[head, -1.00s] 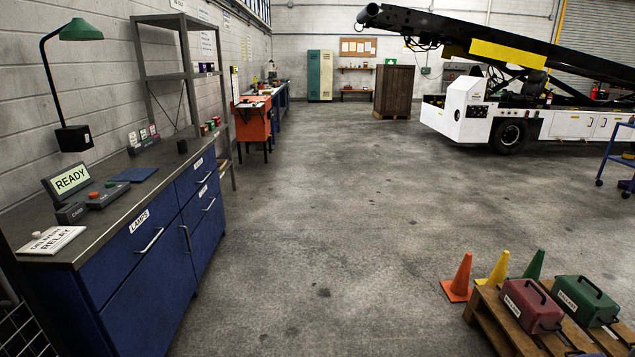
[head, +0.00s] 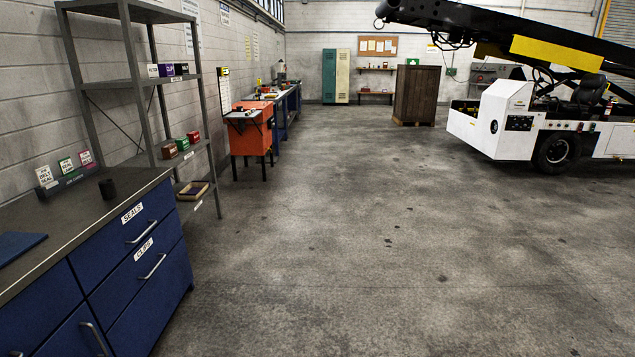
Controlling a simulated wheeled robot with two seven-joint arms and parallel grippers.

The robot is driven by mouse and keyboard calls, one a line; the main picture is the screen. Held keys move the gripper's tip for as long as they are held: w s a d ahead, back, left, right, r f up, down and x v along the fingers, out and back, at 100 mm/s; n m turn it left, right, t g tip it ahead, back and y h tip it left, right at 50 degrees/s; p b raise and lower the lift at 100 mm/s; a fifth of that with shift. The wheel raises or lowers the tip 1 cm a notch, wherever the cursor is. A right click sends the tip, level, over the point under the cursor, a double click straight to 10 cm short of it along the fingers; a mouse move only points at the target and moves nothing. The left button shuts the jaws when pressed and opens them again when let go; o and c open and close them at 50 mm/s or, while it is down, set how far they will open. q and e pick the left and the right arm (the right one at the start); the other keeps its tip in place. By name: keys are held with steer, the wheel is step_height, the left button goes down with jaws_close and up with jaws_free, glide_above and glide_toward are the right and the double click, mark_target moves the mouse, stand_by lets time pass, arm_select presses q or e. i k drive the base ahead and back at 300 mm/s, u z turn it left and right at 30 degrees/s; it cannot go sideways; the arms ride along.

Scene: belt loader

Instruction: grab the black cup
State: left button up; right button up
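The black cup (head: 108,189) is a small dark cylinder on the dark top of the blue cabinet (head: 150,276). It stands near the far end of the top, just right of a card holder (head: 66,184) with several small cards. Neither of my grippers shows in the head view.
A grey shelf unit (head: 137,83) with small boxes stands past the cabinet. An orange cart (head: 250,138) is beyond it. A white belt loader (head: 515,128) is at the far right. The concrete floor (head: 360,250) right of the cabinet is clear.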

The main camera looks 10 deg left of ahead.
mark_target(107, 188)
steer(key=u, duration=0.5)
steer(key=i, duration=2.3)
steer(key=u, duration=0.7)
